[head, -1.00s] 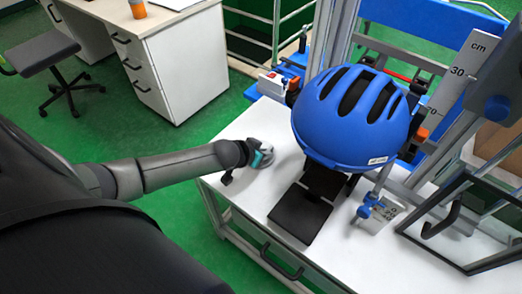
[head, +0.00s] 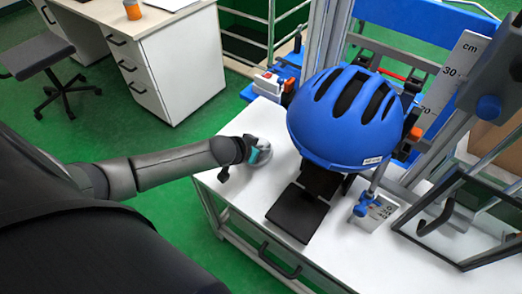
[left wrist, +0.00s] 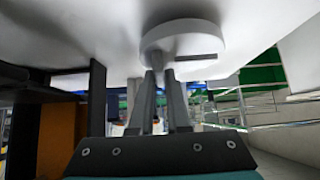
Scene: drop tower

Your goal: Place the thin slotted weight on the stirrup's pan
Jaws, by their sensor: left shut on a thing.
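My left gripper (head: 264,150) is low over the left part of the white table, left of the blue helmet. In the left wrist view, its two narrow fingers (left wrist: 162,72) are shut on the edge of a pale round slotted weight (left wrist: 182,38). A dark slot shows in the disc. The disc is at or just above the white table surface; I cannot tell if it touches. In the head view the weight is mostly hidden by the gripper. I cannot make out the stirrup's pan in either view. My right gripper is not in view.
The blue helmet (head: 342,118) sits above a black plate (head: 298,212) on the white table (head: 232,188). The tower's uprights and scale (head: 453,75) stand behind and right. A framed clear panel (head: 452,225) stands at the right. The table's front-left corner is clear.

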